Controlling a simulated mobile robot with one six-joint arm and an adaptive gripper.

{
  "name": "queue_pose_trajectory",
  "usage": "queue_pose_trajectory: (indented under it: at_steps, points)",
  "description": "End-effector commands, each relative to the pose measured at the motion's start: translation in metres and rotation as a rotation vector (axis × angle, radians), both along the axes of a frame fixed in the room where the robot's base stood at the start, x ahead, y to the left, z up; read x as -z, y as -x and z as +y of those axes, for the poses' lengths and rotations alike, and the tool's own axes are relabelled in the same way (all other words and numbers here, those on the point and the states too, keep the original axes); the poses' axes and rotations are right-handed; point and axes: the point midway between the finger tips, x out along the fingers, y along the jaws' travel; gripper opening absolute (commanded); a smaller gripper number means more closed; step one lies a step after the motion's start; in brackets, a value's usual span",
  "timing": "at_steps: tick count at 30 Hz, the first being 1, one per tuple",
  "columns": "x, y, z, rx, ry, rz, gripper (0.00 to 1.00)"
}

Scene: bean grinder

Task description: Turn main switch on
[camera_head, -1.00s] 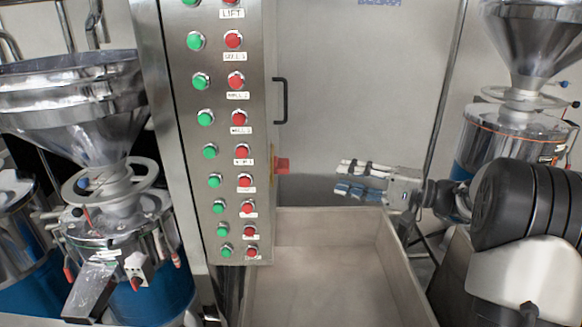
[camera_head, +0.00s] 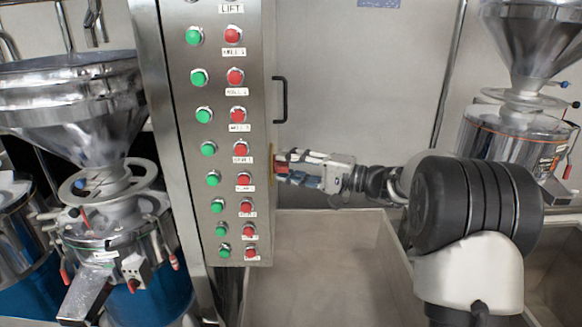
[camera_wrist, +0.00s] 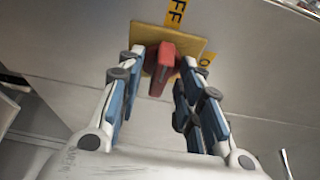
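The main switch is a red handle (camera_wrist: 162,68) on a yellow plate (camera_wrist: 188,40) on the side of the control panel. Yellow labels with black letters sit by the plate in the wrist view; one ends in "FF", the other shows an "O". My gripper (camera_wrist: 157,80) is open, with its blue-padded fingers on either side of the red handle. A gap shows between the handle and the fingers. In the head view my gripper (camera_head: 285,166) reaches the panel's side from the right, and its fingers mostly cover the switch.
The control panel (camera_head: 225,190) carries columns of green and red buttons, with a black door handle (camera_head: 281,100) above the switch. An open metal bin (camera_head: 310,270) lies below my gripper. Hopper machines stand left (camera_head: 80,110) and right (camera_head: 535,45).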

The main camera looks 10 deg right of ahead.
Motion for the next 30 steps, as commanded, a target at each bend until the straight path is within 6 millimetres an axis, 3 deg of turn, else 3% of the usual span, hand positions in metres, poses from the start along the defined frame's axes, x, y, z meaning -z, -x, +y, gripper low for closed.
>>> queue_pose_trajectory:
  at_steps: [3, 18, 30]
  points:
    - [0.0, 0.0001, -0.0002, 0.0, 0.0, 0.0, 0.33]
    - [0.0001, 0.0004, -0.0004, 0.0, 0.0, 0.0, 0.0]
    - [-0.0013, 0.0004, -0.0004, 0.0, -0.004, 0.022, 0.0]
